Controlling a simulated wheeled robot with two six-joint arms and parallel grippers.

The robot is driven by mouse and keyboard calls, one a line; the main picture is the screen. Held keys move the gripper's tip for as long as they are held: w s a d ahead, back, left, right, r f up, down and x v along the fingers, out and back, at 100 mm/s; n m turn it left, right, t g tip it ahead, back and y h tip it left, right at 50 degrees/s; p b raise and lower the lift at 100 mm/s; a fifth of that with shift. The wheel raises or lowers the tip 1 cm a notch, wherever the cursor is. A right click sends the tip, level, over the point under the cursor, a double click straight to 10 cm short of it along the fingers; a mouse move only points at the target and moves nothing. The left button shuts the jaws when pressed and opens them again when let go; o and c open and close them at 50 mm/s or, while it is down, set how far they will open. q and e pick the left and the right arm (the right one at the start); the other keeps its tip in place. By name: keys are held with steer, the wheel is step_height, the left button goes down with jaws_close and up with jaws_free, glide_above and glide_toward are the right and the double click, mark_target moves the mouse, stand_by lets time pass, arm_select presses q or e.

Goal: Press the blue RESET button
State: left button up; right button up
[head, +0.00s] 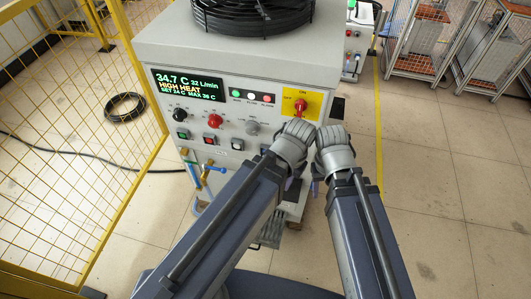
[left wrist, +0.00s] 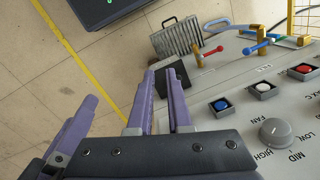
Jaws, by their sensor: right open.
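The blue button (left wrist: 221,104) sits in a square bezel on the grey sloped panel in the left wrist view. In the head view it is a small spot (head: 264,151) beside my left forearm, partly hidden. My left gripper (left wrist: 162,78) has its two purple fingers close together with a narrow gap, away from the button, beyond the panel's edge. In the head view it is mostly hidden under its wrist (head: 289,183). My right gripper (head: 316,187) is low beside the machine, mostly hidden under its arm; one purple finger (left wrist: 78,132) shows in the left wrist view. It is open.
The panel also has a white button (left wrist: 264,87), a red button (left wrist: 303,70), a grey knob (left wrist: 277,133) and a red switch on a yellow plate (head: 300,105). The display (head: 187,85) reads HIGH HEAT.

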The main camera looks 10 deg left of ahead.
arm_select(q)
jaws_close()
stand_by(0.4)
steer(key=shift+f, duration=0.1)
stand_by(0.4)
